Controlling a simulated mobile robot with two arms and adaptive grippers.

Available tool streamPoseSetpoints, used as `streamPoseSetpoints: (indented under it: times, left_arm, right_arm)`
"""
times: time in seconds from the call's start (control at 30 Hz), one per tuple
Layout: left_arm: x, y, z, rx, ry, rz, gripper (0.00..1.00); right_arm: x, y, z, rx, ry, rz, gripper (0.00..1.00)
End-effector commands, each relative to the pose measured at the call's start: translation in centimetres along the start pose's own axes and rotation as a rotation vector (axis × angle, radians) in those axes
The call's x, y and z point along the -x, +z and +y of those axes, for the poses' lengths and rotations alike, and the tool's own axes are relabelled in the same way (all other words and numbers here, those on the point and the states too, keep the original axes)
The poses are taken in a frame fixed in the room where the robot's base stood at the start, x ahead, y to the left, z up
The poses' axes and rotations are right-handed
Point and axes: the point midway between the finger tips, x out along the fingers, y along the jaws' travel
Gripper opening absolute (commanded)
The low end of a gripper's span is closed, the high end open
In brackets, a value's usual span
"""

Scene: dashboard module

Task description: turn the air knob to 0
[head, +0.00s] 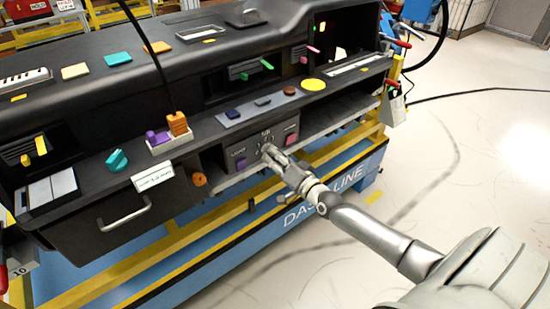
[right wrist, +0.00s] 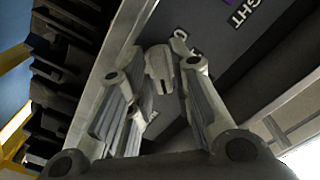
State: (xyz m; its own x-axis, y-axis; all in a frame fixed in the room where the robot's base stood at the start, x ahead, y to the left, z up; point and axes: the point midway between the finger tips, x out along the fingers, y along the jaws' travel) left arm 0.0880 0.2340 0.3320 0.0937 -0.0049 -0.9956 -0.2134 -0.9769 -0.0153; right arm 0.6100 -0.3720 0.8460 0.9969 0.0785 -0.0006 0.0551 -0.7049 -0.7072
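The air knob (right wrist: 159,66) is a small grey knob on a dark control panel (head: 240,158), seen between my right gripper's fingers in the right wrist view. In the head view the gripper mostly hides the knob, and I cannot read its setting. My right gripper (head: 268,152) reaches in from the lower right to the panel front. In the right wrist view its fingers (right wrist: 163,70) stand apart on either side of the knob, with small gaps seeming to remain. My left gripper is not in view.
The panel has a purple button (head: 241,163) on the left and a pink button (head: 292,139) on the right. An orange knob (head: 199,179), a teal knob (head: 117,160) and a drawer handle (head: 124,214) lie further left. Open floor (head: 465,150) is to the right.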

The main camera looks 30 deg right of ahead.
Motion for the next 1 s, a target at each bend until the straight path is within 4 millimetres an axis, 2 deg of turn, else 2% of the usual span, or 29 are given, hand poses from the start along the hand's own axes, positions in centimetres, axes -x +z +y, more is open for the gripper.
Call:
streamPoseSetpoints:
  times: [0.03,0.1,0.13,0.57,1.0]
  left_arm:
    - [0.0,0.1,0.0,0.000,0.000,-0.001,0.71]
    - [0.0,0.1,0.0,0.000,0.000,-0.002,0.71]
    - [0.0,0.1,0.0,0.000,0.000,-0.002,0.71]
    - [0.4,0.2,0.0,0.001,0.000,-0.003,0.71]
    - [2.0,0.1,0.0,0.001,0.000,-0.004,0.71]
  right_arm:
    - [0.0,0.0,0.0,0.000,0.000,0.000,0.10]
    - [0.0,0.0,0.0,0.000,0.000,0.000,0.01]
    - [0.0,0.0,0.0,0.000,0.000,0.000,0.00]
    - [0.0,-0.1,0.0,0.068,0.000,0.000,0.00]
    - [0.0,-0.1,0.1,0.423,0.002,-0.001,0.00]
